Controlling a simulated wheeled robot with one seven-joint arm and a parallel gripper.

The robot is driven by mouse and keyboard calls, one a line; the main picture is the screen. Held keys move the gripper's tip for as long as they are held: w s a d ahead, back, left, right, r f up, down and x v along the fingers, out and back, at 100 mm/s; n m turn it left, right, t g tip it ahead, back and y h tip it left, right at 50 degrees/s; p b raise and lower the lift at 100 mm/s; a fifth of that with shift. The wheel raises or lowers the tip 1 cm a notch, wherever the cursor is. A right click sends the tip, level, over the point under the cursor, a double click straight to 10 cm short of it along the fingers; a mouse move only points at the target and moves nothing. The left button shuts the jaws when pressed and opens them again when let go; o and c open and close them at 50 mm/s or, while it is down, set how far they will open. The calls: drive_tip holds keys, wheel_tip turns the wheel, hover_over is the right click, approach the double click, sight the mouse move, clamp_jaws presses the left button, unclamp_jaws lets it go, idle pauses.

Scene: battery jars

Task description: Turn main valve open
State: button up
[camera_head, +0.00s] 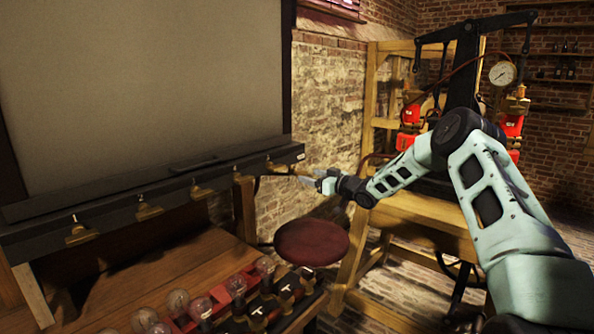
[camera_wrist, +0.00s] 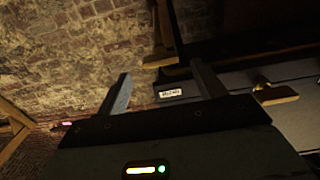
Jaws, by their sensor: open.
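Several brass valve handles hang along the front of a long dark rail (camera_head: 110,220) below a large grey panel. The brass valve handle (camera_head: 275,167) nearest the rail's right end is close to my gripper (camera_head: 312,181). A small white label is on that end of the rail; its lettering is too small to read surely, so I cannot confirm which valve is the main one. In the wrist view, my gripper (camera_wrist: 161,68) is open and empty, its fingers apart with the label (camera_wrist: 170,93) between them. A brass handle (camera_wrist: 275,93) lies to the right, outside the fingers.
A round red stool (camera_head: 311,243) stands below my gripper. A wooden bench with bulbs (camera_head: 178,301) and red-and-black parts is at lower left. A wooden frame (camera_head: 430,211) with a pressure gauge (camera_head: 502,73) stands at right. A brick wall (camera_head: 330,110) is behind.

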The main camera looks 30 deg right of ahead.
sight(303, 174)
drive_tip(key=p+x, duration=0.1)
drive_tip(key=x, duration=0.6)
drive_tip(key=shift+w+f, duration=0.1)
drive_tip(key=shift+w, duration=0.05)
drive_tip(key=c, duration=1)
